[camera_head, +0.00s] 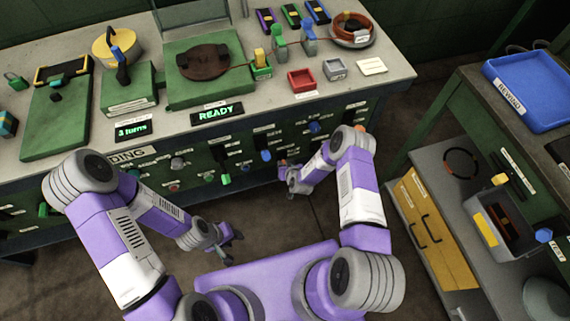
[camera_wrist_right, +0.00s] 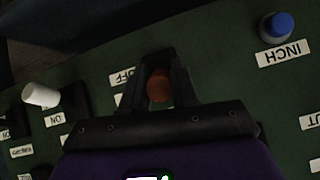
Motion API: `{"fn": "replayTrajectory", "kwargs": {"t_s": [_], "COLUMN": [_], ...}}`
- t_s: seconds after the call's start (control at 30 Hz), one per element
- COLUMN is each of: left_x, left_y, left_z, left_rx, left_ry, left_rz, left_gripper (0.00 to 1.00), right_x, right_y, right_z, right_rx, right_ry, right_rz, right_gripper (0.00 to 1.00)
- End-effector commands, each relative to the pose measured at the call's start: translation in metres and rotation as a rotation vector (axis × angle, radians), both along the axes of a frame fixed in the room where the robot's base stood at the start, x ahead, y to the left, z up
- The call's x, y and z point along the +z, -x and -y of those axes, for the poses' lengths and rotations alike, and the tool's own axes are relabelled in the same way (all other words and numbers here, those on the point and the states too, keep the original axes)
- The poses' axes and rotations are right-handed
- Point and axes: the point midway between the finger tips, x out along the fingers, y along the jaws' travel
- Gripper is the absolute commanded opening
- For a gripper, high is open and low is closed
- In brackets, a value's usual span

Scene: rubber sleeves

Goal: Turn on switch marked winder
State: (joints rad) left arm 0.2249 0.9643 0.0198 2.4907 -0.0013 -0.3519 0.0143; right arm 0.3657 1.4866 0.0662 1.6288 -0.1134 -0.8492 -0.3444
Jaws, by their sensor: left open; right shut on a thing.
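My right gripper (camera_wrist_right: 158,78) is shut on a round orange-brown switch knob (camera_wrist_right: 159,86) on the dark green panel (camera_wrist_right: 220,80). A label reading OFF (camera_wrist_right: 122,76) is just left of the fingers, and another label below it is partly covered. The knob's name label cannot be read, so I cannot tell whether it says winder. In the head view the right gripper (camera_head: 285,172) is against the right part of the bench front. My left gripper (camera_head: 230,247) is open and empty, low in front of the bench.
A blue INCH button (camera_wrist_right: 277,27) and a white-tipped switch (camera_wrist_right: 42,95) with an ON label flank the right gripper. Several other knobs line the bench front. The bench top holds a green winder (camera_head: 205,80) and a READY display (camera_head: 217,113).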

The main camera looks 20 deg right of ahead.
Motion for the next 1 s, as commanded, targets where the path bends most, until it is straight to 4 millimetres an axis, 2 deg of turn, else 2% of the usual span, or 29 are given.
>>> {"fn": "replayTrajectory", "kwargs": {"t_s": [0.43, 0.47, 0.6, 0.87, 1.0], "left_x": [0.0009, 0.0009, 0.0009, 0.0009, 0.0048], "left_y": [0.0001, 0.0001, 0.0001, 0.0, 0.0001], "left_z": [0.0, 0.0, 0.0, 0.0001, 0.0], "left_rx": [0.0, 0.0, 0.0, 0.0, 0.0], "left_ry": [0.0, 0.0, 0.0, 0.0, 0.0], "left_rz": [0.0, 0.0, 0.0, 0.0, 0.0], "left_gripper": [0.43, 0.43, 0.43, 0.43, 0.43], "right_x": [0.0021, 0.0023, 0.0019, 0.0014, 0.0073], "right_y": [-0.0021, -0.0022, -0.0018, -0.001, 0.0047], "right_z": [0.0002, 0.0002, 0.0, 0.0, 0.0007], "right_rx": [-0.001, -0.001, 0.0, 0.0, 0.0], "right_ry": [0.001, 0.001, 0.0, 0.0, 0.0], "right_rz": [-0.006, -0.005, -0.006, -0.008, -0.008], "right_gripper": [0.0, 0.31, 0.53, 0.53, 0.53]}}
